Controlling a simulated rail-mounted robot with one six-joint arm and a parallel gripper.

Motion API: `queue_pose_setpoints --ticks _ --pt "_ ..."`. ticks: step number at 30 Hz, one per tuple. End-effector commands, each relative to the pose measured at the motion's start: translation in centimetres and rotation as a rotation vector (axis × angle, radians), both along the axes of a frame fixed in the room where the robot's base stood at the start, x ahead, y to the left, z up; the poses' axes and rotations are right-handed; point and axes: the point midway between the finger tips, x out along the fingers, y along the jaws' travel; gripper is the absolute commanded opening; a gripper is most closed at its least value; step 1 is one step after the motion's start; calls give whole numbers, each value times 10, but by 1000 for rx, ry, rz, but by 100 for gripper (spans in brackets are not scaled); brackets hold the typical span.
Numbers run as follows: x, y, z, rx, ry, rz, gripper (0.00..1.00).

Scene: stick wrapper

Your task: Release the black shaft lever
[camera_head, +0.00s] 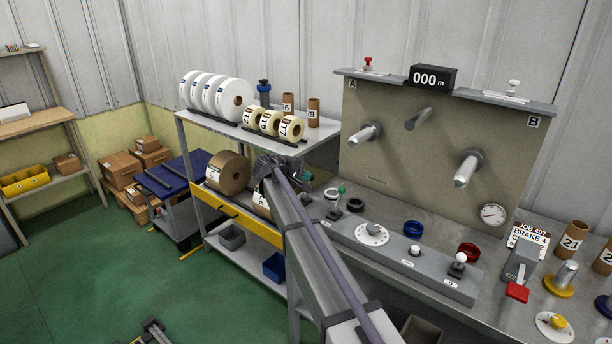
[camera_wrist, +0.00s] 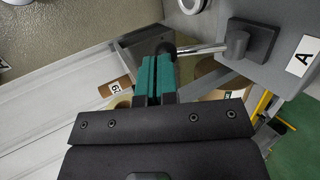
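In the wrist view a lever with a black round knob (camera_wrist: 166,49) and a bright metal shaft (camera_wrist: 205,48) rises from a dark block (camera_wrist: 249,40) beside a label A. My gripper (camera_wrist: 154,62) has teal fingers lying almost together, with only a thin gap between them. Their tips are right at the knob; the knob is not seen between them, and I cannot tell whether they touch it. In the head view my gripper (camera_head: 296,174) is small and dark at the console's left end, partly hidden by my arm. I cannot clearly pick out the black knob there.
The grey console (camera_head: 390,254) carries a green-knobbed lever (camera_head: 341,189), a white dial (camera_head: 371,233) and a white-knobbed lever (camera_head: 460,259). The upright panel (camera_head: 400,150) with its spindles stands behind. A shelf rack (camera_head: 325,140) with rolls and tubes stands close to the left.

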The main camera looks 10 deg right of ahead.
Motion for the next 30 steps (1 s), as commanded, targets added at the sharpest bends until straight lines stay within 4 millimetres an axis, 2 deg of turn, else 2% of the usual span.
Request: queue_pose_setpoints --ticks 11,17,20,30 --pt "2 -1 0 0 -2 0 0" --pt "-7 8 12 -1 -2 0 0" --pt "-17 18 26 -1 -3 -2 0" --pt "-53 74 71 -1 -2 -4 0"
